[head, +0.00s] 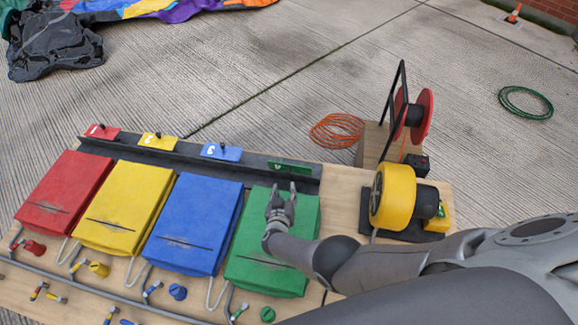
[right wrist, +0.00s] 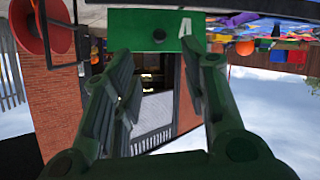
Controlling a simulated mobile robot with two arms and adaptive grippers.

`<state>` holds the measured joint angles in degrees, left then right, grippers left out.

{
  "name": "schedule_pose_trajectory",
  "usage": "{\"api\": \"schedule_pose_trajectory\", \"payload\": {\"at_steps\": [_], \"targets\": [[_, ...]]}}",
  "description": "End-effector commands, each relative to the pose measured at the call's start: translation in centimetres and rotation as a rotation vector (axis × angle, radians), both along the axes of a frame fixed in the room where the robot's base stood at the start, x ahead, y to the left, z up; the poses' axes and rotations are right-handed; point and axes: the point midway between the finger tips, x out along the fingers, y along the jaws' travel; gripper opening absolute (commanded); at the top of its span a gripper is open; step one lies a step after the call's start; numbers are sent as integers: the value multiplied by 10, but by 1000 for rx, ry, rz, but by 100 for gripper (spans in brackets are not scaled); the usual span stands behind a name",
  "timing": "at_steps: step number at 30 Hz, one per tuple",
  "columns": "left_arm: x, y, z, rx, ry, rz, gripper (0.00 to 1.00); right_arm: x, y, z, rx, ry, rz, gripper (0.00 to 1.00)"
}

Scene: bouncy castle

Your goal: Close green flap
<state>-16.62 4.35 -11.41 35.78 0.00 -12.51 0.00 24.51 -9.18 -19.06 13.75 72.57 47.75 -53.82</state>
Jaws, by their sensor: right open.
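The green flap (head: 290,167) is on the dark rail behind the green box. In the head view it shows as a narrow, dark green strip, unlike the broader red, yellow and blue flaps. In the right wrist view the green flap (right wrist: 140,20) shows its face, with a white 4 and a dark knob (right wrist: 158,34). My right gripper (head: 285,189) is over the far part of the green box (head: 275,250), just in front of the flap. Its fingers (right wrist: 157,56) are open and empty, apart from the flap as far as I can tell. My left gripper is out of view.
Red (head: 103,131), yellow (head: 158,141) and blue (head: 222,152) flaps line the rail (head: 195,152) to the left. A yellow blower-like machine (head: 393,196) and a red reel (head: 421,114) stand to the right. An orange hose coil (head: 336,130) lies on the concrete behind.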

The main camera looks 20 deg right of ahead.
Motion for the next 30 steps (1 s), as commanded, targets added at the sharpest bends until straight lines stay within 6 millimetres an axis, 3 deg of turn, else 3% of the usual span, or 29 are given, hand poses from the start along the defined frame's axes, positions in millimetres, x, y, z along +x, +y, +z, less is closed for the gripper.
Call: {"api": "schedule_pose_trajectory", "payload": {"at_steps": [9,21,30], "targets": [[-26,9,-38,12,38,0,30,33,-18,-20,-4,-3,1,40],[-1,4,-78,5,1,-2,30,73,-40,-37,-1,-3,1,40],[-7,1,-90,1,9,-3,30,85,-47,-40,-1,0,1,40]]}}
